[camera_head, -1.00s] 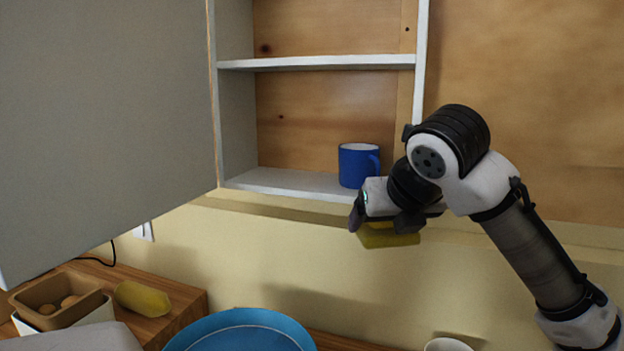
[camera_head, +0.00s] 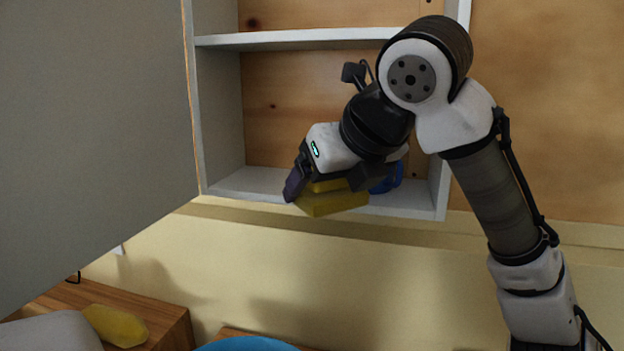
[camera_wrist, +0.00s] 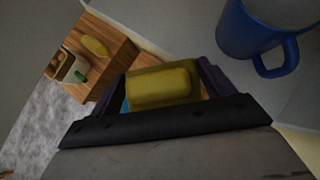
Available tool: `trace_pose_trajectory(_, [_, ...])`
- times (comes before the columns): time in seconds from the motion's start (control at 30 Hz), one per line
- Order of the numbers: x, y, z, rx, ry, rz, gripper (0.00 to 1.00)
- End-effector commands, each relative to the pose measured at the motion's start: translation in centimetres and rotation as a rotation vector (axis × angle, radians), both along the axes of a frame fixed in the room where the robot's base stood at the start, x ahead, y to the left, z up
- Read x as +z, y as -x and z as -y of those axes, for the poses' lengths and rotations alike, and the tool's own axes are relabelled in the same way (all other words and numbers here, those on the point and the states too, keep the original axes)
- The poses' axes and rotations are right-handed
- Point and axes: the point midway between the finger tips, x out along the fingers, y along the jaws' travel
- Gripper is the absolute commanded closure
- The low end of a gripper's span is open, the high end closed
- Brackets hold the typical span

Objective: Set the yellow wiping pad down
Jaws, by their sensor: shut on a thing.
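The yellow wiping pad (camera_head: 333,203) is in my gripper (camera_head: 325,188), in front of the open wall cabinet's bottom shelf (camera_head: 250,186). In the wrist view the pad (camera_wrist: 160,86) sits between the two dark fingers of my gripper (camera_wrist: 163,90), which are shut on it. The pad is a flat block with a raised, narrower part. In the head view my gripper hides part of it. I cannot tell whether the pad touches the shelf.
A blue mug (camera_wrist: 262,35) stands right beside my gripper; in the head view it is mostly hidden behind it. The cabinet's open grey door (camera_head: 95,130) fills the left. Below are a wooden counter (camera_head: 165,318), a yellow oblong thing (camera_head: 117,326) and a blue round rim (camera_head: 247,344).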

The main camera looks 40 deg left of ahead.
Motion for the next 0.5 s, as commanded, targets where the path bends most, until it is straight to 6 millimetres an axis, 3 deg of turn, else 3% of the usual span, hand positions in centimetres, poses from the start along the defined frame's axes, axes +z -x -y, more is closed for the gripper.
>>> trace_pose_trajectory(0.17, [0.3,-0.5,-2.2,0.004,0.001,-0.003,0.41])
trace_pose_trajectory(0.5, [0.3,-2.9,-10.6,0.003,0.002,-0.002,0.41])
